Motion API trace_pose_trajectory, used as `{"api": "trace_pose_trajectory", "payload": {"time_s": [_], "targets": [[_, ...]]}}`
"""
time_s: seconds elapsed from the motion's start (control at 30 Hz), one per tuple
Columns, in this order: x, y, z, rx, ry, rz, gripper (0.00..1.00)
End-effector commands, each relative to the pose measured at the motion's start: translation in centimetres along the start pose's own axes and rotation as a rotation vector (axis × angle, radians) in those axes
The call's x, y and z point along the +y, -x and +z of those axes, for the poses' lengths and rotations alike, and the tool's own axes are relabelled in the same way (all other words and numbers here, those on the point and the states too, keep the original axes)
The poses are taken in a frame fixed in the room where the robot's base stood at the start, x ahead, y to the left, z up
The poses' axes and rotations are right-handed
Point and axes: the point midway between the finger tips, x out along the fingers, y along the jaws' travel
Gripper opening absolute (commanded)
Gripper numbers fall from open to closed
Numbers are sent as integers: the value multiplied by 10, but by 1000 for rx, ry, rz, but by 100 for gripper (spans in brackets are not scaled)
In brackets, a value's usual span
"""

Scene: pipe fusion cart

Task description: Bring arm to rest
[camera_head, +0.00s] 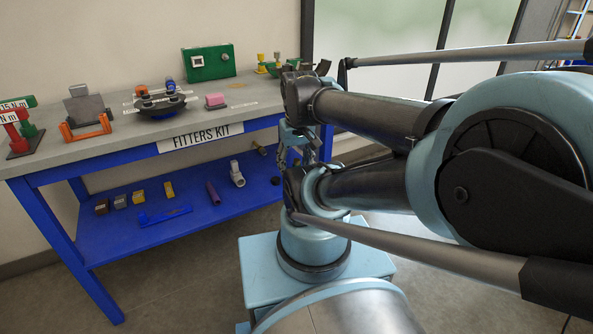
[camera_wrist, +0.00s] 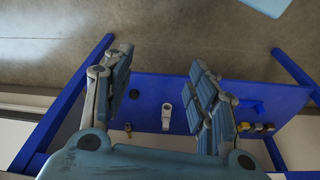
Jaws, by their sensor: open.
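My gripper (camera_wrist: 165,75) is open and empty in the wrist view, with its two jointed blue-grey fingers spread wide apart. Behind the gap, a white pipe fitting (camera_wrist: 165,118) stands on the bench's blue lower shelf, apart from the fingers. In the head view my arm is folded on the right, its front joints near the bench's right end. My gripper is mostly hidden there among the arm links.
Bare floor (camera_head: 180,290) lies in front.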

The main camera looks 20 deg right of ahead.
Motion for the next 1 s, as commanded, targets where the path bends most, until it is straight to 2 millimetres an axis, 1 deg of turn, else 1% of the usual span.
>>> {"api": "trace_pose_trajectory", "payload": {"time_s": [0.03, 0.1, 0.2, 0.67, 0.77, 1.0], "targets": [[2, -6, 7, 3, -31, 2, 53], [3, -12, 12, 6, -60, 3, 53], [4, -15, 15, 8, -80, 4, 53], [3, -15, 14, 8, -79, 4, 53], [4, -21, 6, -4, -78, 3, 53], [4, -20, 7, -4, -78, 3, 53]]}}
